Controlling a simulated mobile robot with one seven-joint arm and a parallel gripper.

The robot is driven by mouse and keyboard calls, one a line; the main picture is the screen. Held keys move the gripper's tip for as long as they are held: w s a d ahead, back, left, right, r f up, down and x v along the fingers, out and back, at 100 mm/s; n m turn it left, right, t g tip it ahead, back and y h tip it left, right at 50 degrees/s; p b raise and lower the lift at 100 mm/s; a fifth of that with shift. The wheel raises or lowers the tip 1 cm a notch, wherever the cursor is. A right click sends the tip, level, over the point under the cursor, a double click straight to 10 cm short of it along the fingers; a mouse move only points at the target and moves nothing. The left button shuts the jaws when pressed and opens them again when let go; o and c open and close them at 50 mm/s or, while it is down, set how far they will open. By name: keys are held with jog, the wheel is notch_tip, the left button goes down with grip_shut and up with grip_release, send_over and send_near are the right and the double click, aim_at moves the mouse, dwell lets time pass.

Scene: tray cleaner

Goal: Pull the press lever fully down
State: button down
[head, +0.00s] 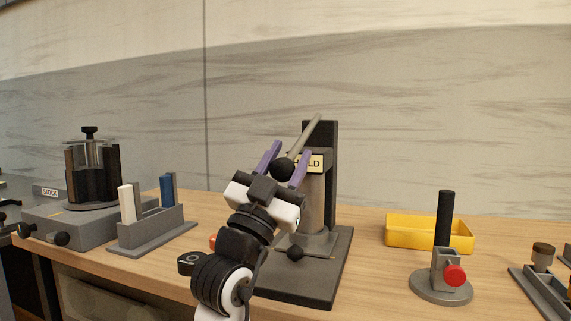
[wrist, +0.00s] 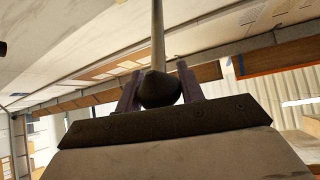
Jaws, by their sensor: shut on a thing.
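The press (head: 327,225) is a dark grey stand with an upright column on a flat base, on the wooden bench. Its lever (head: 305,142) is a grey rod that slants up and to the right from a black ball knob (head: 283,169). My gripper (head: 284,163) has purple fingers, one on each side of the knob, and is shut on it. In the wrist view the knob (wrist: 159,89) sits between the two fingers (wrist: 158,92), with the rod rising above it.
A yellow tray (head: 402,234) and a round stand with a black post and red knob (head: 455,275) are to the right. A grey rack (head: 152,236) with white and blue blocks and a grey machine (head: 70,223) are to the left. Bare bench lies between the press and the round stand.

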jog(key=shift+w+d+f+b, duration=0.1)
jog(key=shift+w+f+b, duration=0.1)
jog(key=shift+f+b, duration=0.35)
jog(key=shift+w+d+f+b, duration=0.1)
jog(key=shift+w+f+b, duration=0.1)
jog(key=shift+f, duration=0.55)
jog(key=c, duration=0.9)
grip_release()
jog(key=b+v, duration=0.2)
jog(key=v, duration=1.1)
jog(key=shift+s+a+f+b, duration=0.2)
jog(key=shift+s+f+b, duration=0.05)
jog(key=shift+b, duration=0.1)
